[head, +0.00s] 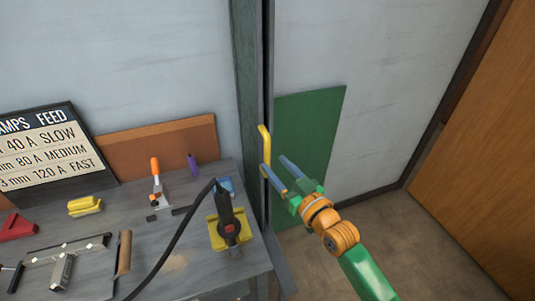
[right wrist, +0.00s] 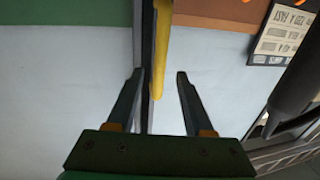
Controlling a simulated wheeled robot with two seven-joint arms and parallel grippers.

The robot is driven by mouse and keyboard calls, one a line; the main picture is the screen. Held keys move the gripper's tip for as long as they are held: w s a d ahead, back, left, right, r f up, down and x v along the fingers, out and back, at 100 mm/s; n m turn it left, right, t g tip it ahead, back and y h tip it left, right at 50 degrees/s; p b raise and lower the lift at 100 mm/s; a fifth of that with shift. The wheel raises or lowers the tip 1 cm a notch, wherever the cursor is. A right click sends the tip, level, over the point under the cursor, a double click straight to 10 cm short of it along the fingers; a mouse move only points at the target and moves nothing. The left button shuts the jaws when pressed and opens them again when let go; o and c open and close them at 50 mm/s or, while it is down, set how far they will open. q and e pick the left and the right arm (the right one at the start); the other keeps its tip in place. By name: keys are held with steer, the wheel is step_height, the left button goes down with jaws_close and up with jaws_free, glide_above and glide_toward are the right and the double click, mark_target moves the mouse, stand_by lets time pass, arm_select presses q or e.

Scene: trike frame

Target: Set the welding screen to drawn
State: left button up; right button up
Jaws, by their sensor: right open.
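A yellow handle (head: 265,148) stands upright on the edge of a dark vertical post (head: 247,90). A green panel (head: 315,125), perhaps part of the welding screen, shows against the pale wall just right of the handle. My right gripper (head: 275,165) is open at the handle's lower right, its fingers pointing towards it. In the right wrist view the handle (right wrist: 160,50) lines up between the two spread fingertips (right wrist: 159,75); I cannot tell whether they touch it. The green panel (right wrist: 70,12) is at the top left there. My left gripper is out of view.
A grey workbench (head: 190,264) on the left holds a grinder-like tool (head: 228,215) with a black cable, clamps and a yellow block (head: 84,206). A lettered sign (head: 45,150) stands at its back. A wooden door (head: 485,150) is at right. The floor (head: 420,240) before it is clear.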

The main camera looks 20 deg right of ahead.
mark_target(269, 158)
steer(key=x, duration=0.5)
steer(key=shift+w+f, duration=0.1)
steer(key=shift+w, duration=0.1)
jaws_close()
stand_by(1.1)
